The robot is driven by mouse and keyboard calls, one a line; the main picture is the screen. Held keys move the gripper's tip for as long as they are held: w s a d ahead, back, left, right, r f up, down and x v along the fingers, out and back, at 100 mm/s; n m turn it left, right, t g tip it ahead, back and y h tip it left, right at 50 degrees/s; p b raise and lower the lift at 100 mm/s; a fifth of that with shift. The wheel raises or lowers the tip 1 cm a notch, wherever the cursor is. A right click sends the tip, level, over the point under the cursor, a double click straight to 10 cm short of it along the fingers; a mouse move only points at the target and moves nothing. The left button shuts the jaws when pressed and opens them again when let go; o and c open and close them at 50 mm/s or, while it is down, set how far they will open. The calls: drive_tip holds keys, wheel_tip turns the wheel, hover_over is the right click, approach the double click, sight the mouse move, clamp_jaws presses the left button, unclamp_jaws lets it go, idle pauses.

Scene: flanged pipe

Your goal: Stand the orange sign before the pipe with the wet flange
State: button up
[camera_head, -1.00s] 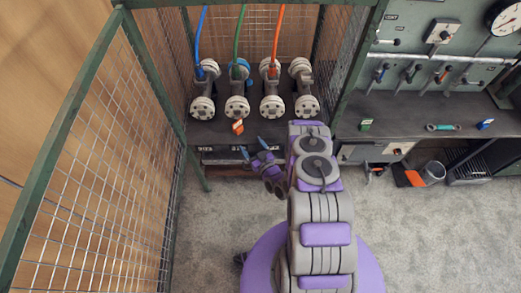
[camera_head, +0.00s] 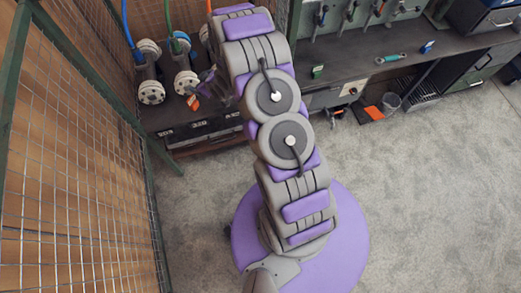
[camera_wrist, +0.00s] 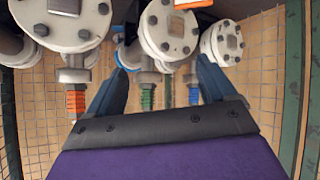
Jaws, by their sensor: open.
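The orange sign (camera_head: 193,102) stands on the bench in front of the pipe with the green hose, just below its flange (camera_head: 186,82). An orange piece, apparently the sign, shows at the top edge of the wrist view (camera_wrist: 193,4). The wrist view looks upside down, with the pipe flanges above and the hose fittings below. My gripper (camera_wrist: 160,70) is open, its two dark blue fingers apart near the middle flange (camera_wrist: 168,30), with no sign between them. In the head view my arm hides much of the pipe row. I cannot tell which flange is wet.
The pipe with the blue hose (camera_head: 150,90) is at the left. Numbered labels line the bench front (camera_head: 197,132). A mesh fence (camera_head: 80,190) closes the left side. The floor at right is clear.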

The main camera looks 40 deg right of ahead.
drive_tip(key=s+r+m+g+h, duration=0.25)
drive_tip(key=s+r+g, duration=0.35)
drive_tip(key=s+r, duration=1.25)
drive_tip(key=s+a+r+g, duration=0.2)
drive_tip(key=s+r, duration=0.2)
drive_tip(key=s, duration=0.6)
drive_tip(key=s+a+r+m+g, duration=0.1)
drive_tip(key=s+r, duration=0.3)
drive_tip(key=s, duration=0.6)
drive_tip(key=s+a+r+g, duration=0.3)
drive_tip(key=s+r, duration=0.2)
drive_tip(key=s, duration=0.5)
drive_tip(key=shift+s+m+y, duration=0.3)
drive_tip(key=shift+m+y, duration=0.05)
drive_tip(key=shift+a, duration=0.1)
drive_tip(key=shift+c, duration=0.4)
